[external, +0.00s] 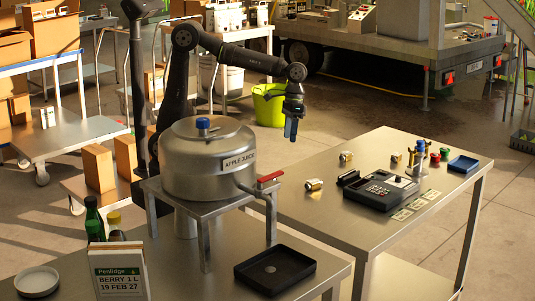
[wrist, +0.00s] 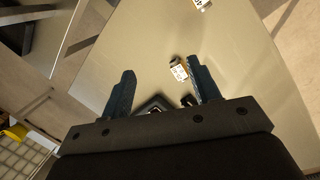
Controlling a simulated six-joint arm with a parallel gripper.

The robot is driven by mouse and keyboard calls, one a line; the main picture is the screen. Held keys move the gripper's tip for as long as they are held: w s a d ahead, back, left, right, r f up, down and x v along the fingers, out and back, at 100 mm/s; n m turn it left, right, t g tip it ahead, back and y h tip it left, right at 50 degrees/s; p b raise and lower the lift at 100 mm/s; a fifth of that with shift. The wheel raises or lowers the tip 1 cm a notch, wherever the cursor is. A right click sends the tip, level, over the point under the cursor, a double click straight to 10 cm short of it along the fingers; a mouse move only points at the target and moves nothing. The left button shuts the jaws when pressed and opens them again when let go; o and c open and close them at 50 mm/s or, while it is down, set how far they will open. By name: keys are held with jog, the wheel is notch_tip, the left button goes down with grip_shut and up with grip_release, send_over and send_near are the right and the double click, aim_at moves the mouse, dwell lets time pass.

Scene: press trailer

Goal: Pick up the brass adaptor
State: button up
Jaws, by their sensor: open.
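Two small brass-coloured fittings lie apart on the right steel table. One (external: 314,185) is near its left edge, and the other (external: 345,157) is farther back. I cannot tell which is the brass adaptor. My gripper (external: 291,125) hangs pointing down, above and behind the nearer fitting, clear of both. In the wrist view, my gripper (wrist: 160,66) is open with nothing between its fingers. There, one fitting with a white label (wrist: 179,69) shows on the table below, just left of the right fingertip. Another labelled fitting (wrist: 202,4) is cut by the top edge.
A dark keypad device (external: 382,190) stands on the right table (external: 330,222), with small red, green and brass parts and a blue tray (external: 463,164) beyond. An apple juice vessel (external: 207,165) with a red-handled tap stands left. A black tray (external: 275,269) lies in front.

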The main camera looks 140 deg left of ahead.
jog(key=s+a+f+n+g+h, duration=0.1)
jog(key=s+a+f+n+h, duration=0.15)
jog(key=s+a+n, duration=0.4)
jog(key=shift+m, duration=0.85)
jog(key=x, duration=0.4)
jog(key=s+x, duration=0.1)
jog(key=x, duration=0.7)
jog(key=shift+s+d+f, duration=0.15)
jog(key=shift+s+d, duration=0.2)
jog(key=shift+d, duration=0.15)
jog(key=shift+d+x, duration=0.15)
jog(key=shift+x, duration=1.25)
jog(key=shift+d+x, duration=0.2)
jog(key=shift+x, duration=1.2)
jog(key=shift+w+r, duration=0.1)
jog(key=shift+r, duration=0.1)
jog(key=c, duration=1.1)
